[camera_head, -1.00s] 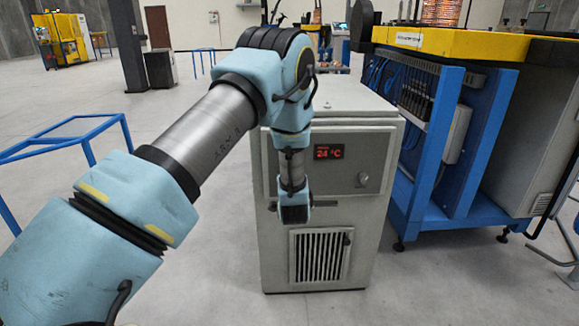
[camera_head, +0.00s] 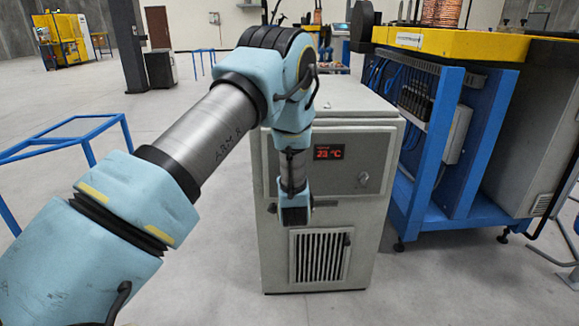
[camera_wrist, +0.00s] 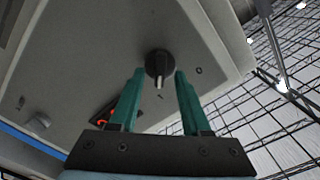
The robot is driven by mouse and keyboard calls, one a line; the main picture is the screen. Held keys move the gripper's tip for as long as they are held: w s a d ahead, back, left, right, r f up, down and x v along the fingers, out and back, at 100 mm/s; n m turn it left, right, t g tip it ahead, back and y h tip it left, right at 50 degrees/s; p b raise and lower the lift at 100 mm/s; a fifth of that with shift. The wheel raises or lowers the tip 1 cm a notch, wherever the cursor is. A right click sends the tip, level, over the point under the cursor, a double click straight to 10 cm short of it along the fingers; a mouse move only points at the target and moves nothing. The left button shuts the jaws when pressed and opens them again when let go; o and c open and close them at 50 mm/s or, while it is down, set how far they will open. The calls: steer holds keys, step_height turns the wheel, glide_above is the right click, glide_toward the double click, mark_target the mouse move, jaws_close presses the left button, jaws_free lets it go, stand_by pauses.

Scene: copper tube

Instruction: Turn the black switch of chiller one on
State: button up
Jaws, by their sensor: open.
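The chiller (camera_head: 330,220) is a grey cabinet in the middle of the head view, with a lit red display (camera_head: 329,152) reading 23 °C. My arm's wrist is in front of its panel and hides the switch and my gripper in that view. In the wrist view the black switch (camera_wrist: 158,65) is a round knob with a light-tipped handle pointing toward the "I" mark; a "0" mark lies to its right. My gripper (camera_wrist: 159,76) is open, its two green fingers on either side of the knob. I see gaps on both sides; fingertip depth is hard to tell.
A blue-framed machine with a yellow top (camera_head: 450,45) stands close to the chiller's right. A blue rail frame (camera_head: 65,140) is at the left. A vent grille (camera_head: 320,256) is low on the chiller's front.

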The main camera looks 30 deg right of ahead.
steer(key=b+v, duration=0.1)
steer(key=v, duration=0.9)
steer(key=shift+s, duration=0.1)
steer(key=w+a+r+n+g+y+p, duration=0.2)
steer(key=w+a+r+n+g+p, duration=0.15)
steer(key=a, duration=0.55)
steer(key=w+a+r+n+g+y+p, duration=0.2)
steer(key=w+a+r+n+g, duration=0.25)
steer(key=a, duration=0.45)
steer(key=s+a+r+n+g+y+p, duration=0.1)
steer(key=s+a+r+n+g+p, duration=0.1)
steer(key=s+a, duration=0.6)
steer(key=s+a+r+n+g+y+p, duration=0.2)
steer(key=s+a+r, duration=0.5)
steer(key=a, duration=0.7)
steer(key=s+n+g, duration=0.1)
steer(key=s+g, duration=0.1)
steer(key=shift+r+g+p, duration=0.2)
steer(key=shift+g+p, duration=0.1)
steer(key=shift+g, duration=0.1)
